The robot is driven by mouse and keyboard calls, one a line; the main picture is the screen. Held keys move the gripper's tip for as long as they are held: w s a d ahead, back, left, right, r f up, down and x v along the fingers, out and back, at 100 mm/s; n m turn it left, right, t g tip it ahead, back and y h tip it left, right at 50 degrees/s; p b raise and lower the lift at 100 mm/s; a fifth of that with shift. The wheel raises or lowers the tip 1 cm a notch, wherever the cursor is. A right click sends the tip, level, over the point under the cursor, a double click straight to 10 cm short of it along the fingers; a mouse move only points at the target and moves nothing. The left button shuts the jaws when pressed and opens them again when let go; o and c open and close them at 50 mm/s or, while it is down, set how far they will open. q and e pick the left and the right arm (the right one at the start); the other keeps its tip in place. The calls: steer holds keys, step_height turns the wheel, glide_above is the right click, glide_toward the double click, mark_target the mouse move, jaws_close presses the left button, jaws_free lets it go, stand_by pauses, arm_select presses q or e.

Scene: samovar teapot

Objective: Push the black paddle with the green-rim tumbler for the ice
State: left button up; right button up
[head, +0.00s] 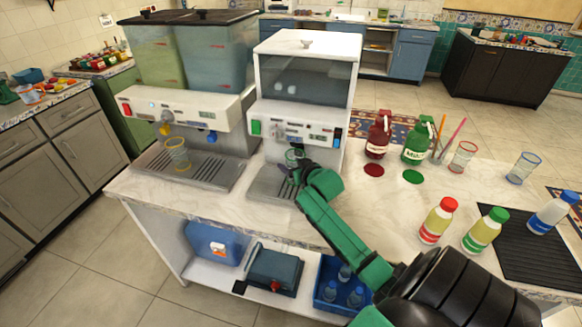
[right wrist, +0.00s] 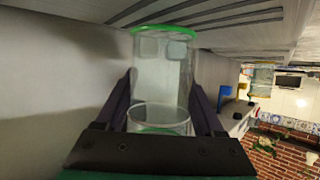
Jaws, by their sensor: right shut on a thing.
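The tumbler with a green rim (right wrist: 163,30) is clear and stands between the two dark fingers of my right gripper (right wrist: 160,100). In the head view the tumbler (head: 293,156) is small and partly hidden by my right gripper (head: 290,168). The gripper is shut on it, at the front of the white ice machine (head: 307,42), above its drip tray (head: 262,184). Two pale squarish shapes show near the green rim in the right wrist view; I cannot tell if they are ice. My left gripper is out of view.
A twin-tank drink dispenser (head: 185,108) stands left, with a yellow-rim tumbler (head: 177,154) on its tray. Red (head: 378,137) and green (head: 418,140) syrup bottles, red-rim (head: 462,158) and blue-rim (head: 524,168) tumblers and several capped bottles stand right on the counter (head: 400,200).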

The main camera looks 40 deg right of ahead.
steer(key=shift+w+d, duration=0.15)
steer(key=shift+d, duration=0.1)
steer(key=shift+s+a+r+p, duration=0.1)
steer(key=shift+s+a+p, duration=0.6)
steer(key=shift+a+p, duration=0.3)
steer(key=shift+s+a+p, duration=0.55)
steer(key=shift+s+a, duration=0.2)
steer(key=shift+a, duration=0.35)
